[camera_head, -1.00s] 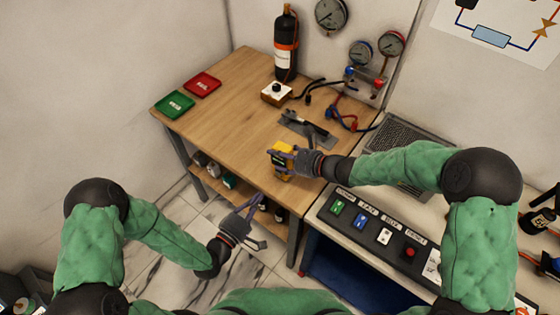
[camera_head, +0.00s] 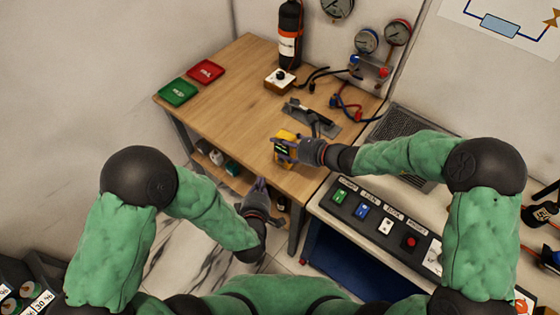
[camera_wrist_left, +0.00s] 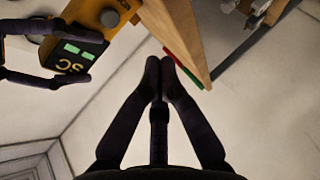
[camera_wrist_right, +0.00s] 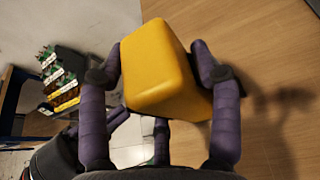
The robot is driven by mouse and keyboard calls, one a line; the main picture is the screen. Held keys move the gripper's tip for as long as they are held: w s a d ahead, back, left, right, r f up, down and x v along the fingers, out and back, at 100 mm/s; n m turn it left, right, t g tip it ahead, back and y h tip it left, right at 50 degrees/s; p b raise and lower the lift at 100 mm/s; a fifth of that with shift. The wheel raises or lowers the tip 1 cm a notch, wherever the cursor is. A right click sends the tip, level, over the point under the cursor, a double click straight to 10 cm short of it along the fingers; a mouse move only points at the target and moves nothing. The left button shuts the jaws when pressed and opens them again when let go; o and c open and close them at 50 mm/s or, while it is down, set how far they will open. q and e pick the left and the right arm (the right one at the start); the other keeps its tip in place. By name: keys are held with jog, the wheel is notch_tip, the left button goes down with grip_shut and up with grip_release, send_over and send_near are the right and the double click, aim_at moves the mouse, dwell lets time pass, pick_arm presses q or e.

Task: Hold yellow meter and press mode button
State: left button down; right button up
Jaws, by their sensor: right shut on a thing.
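The yellow meter (camera_head: 287,135) is at the near right part of the wooden table, in my right gripper (camera_head: 284,150). The right wrist view shows its yellow back (camera_wrist_right: 155,65) between my right fingers (camera_wrist_right: 165,75), shut on it. In the left wrist view the meter (camera_wrist_left: 155,8) shows a grey dial and a black face with two green patches and letters. I cannot tell which part is the mode button. My left gripper (camera_head: 257,186) is below the table's front edge, its fingertips together and empty (camera_wrist_left: 160,75), apart from the meter.
The wooden table (camera_head: 225,115) holds red (camera_head: 206,71) and green (camera_head: 178,91) trays, a black cylinder (camera_head: 289,35), a white box with a knob (camera_head: 280,79) and a dark stand (camera_head: 315,115). A button panel (camera_head: 375,220) is at right. The table's middle is clear.

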aim_at(281, 161)
pick_arm(q)
jog(key=shift+s+a+r+n+g+y, duration=0.15)
jog(key=shift+s+n+g+y, duration=0.1)
jog(key=shift+s+y, duration=0.35)
jog(key=shift+s+a+r+n+g+y, duration=0.15)
jog(key=shift+s+g+y, duration=0.2)
jog(key=shift+s, duration=0.4)
jog(key=shift+f, duration=0.1)
jog(key=shift+w+d, duration=0.8)
jog(key=shift+w, duration=0.45)
jog(key=shift+w+d, duration=0.75)
jog(key=shift+w, duration=0.5)
jog(key=shift+w+d, duration=0.8)
jog(key=shift+w, duration=0.45)
jog(key=shift+w, duration=0.1)
jog(key=shift+w+d, duration=0.2)
jog(key=shift+w, duration=0.05)
jog(key=shift+w+d, duration=0.25)
jog(key=shift+w, duration=0.05)
jog(key=shift+s+a, duration=0.45)
jog(key=shift+s, duration=0.2)
